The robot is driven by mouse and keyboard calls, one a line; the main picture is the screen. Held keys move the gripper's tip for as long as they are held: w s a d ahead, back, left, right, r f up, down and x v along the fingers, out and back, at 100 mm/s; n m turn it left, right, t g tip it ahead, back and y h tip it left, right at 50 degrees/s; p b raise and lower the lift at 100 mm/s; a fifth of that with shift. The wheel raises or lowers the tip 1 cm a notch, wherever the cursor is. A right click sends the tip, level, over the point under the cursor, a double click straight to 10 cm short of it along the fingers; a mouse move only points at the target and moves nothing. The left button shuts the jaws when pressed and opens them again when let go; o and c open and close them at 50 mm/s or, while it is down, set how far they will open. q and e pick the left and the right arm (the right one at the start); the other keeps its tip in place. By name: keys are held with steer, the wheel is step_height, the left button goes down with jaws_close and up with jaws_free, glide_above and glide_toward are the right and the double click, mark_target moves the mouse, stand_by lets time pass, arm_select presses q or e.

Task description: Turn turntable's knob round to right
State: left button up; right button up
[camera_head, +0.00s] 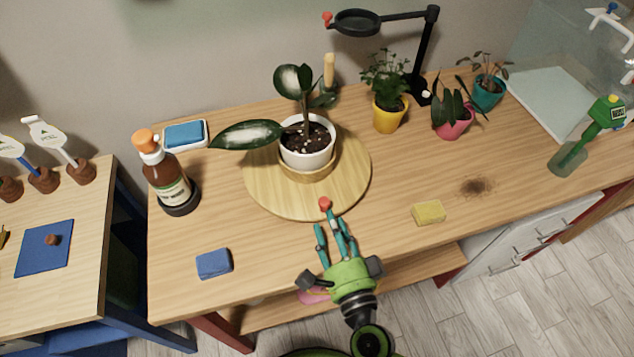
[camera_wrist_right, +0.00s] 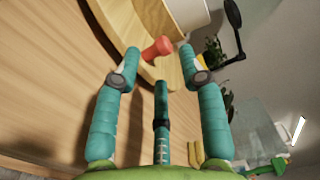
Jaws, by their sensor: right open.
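The turntable (camera_head: 262,187) is a round pale wooden disc on the bench. A white pot (camera_head: 308,158) with a large-leaved plant stands on it, in a wooden ring. The red knob (camera_head: 325,203) is at the turntable's front edge. My right gripper (camera_head: 332,226) is open at the front of the turntable, its fingers pointing at the knob. In the right wrist view the knob (camera_wrist_right: 158,47) shows between the tips of the open fingers (camera_wrist_right: 160,52); I cannot tell whether any finger touches it. My left gripper is not in view.
A brown spray bottle (camera_head: 166,178) stands left of the turntable, near a blue sponge in a tray (camera_head: 186,135). A blue sponge (camera_head: 213,264) and a yellow sponge (camera_head: 429,213) lie near the front. Potted plants (camera_head: 389,112) and a magnifier lamp (camera_head: 424,50) stand at the back right.

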mark_target(326, 207)
steer(key=shift+w+r, duration=0.1)
steer(key=shift+w, duration=0.25)
steer(key=p+x, duration=0.1)
steer(key=x, duration=0.4)
steer(key=shift+w+a, duration=0.1)
steer(key=shift+w, duration=0.1)
jaws_close()
jaws_free()
steer(key=v, duration=1.2)
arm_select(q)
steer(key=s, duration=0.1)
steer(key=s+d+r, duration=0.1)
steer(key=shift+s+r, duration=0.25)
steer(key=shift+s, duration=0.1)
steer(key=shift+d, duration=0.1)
